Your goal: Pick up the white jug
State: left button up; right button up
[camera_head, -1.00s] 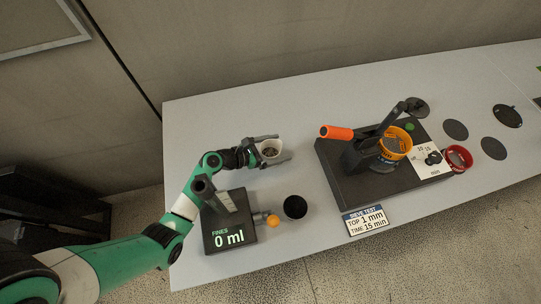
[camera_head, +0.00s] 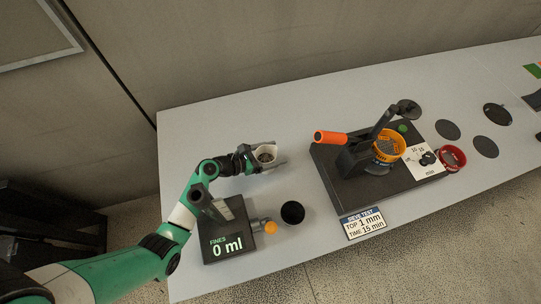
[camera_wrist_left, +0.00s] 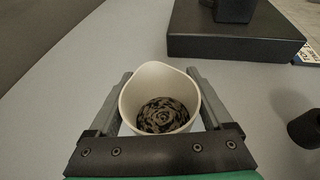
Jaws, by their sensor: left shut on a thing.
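The white jug (camera_head: 264,151) is in the head view on the left part of the grey table, with dark granular material inside. My left gripper (camera_head: 270,157) is shut on it, one finger on each side. In the left wrist view the jug (camera_wrist_left: 140,88) shows its open mouth and pouring lip, upright between the two fingers of the left gripper (camera_wrist_left: 160,95). I cannot tell whether its bottom touches the table. My right gripper is not in view.
A black box reading "FINES 0 ml" (camera_head: 226,246) stands in front of the left arm, with a black cup (camera_head: 292,213) beside it. The table between is clear.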

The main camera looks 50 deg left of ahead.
pick_arm(q)
notch_tip(320, 180, up, 9)
jog(key=p, duration=0.4)
jog(key=shift+p, duration=0.3)
jog(key=shift+r, duration=0.3)
notch_tip(320, 180, up, 6)
jog(key=p, duration=0.7)
